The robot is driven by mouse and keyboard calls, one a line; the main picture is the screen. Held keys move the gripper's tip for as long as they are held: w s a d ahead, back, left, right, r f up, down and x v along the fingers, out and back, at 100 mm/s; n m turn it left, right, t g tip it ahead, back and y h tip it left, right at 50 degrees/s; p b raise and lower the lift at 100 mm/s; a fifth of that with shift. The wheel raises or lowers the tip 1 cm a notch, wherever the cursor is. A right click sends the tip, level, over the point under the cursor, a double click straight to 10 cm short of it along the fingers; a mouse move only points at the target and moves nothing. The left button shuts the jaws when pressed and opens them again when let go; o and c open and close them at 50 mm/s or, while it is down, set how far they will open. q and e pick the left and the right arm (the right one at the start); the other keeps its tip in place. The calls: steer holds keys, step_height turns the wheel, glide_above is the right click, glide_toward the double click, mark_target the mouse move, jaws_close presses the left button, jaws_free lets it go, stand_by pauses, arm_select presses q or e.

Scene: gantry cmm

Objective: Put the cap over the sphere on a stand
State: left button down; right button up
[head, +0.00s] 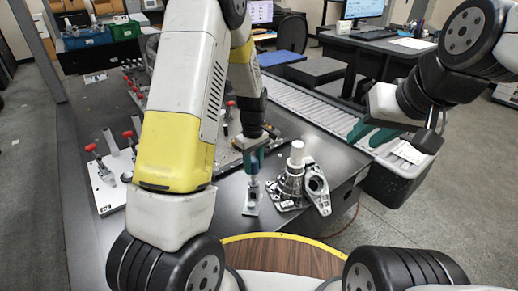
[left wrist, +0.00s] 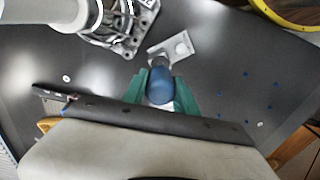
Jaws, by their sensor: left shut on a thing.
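My left gripper (head: 254,160) points down over the dark table and is shut on the blue cap (left wrist: 160,86). The cap sits between its two green fingers in the left wrist view. The stand (head: 251,208) has a small pale base plate, which also shows in the left wrist view (left wrist: 181,48). The cap is directly above the stand in the head view. The sphere is not distinguishable; the cap and fingers hide that spot, and I cannot tell whether the cap touches it. My right gripper (head: 370,134) is open and empty, with green fingers apart at the right.
A metal casting with a white cylinder (head: 297,154) stands close to the right of the stand. A fixture plate with red-knobbed clamps (head: 112,178) lies at the left. Bare table surrounds the stand's front.

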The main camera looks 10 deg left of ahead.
mark_target(254, 176)
arm_select(q)
steer(key=shift+f, duration=2.6)
steer(key=shift+f, duration=0.25)
steer(key=c, duration=0.9)
jaws_free()
steer(key=shift+r, duration=0.1)
step_height(254, 176, up, 8)
steer(key=shift+f, duration=0.2)
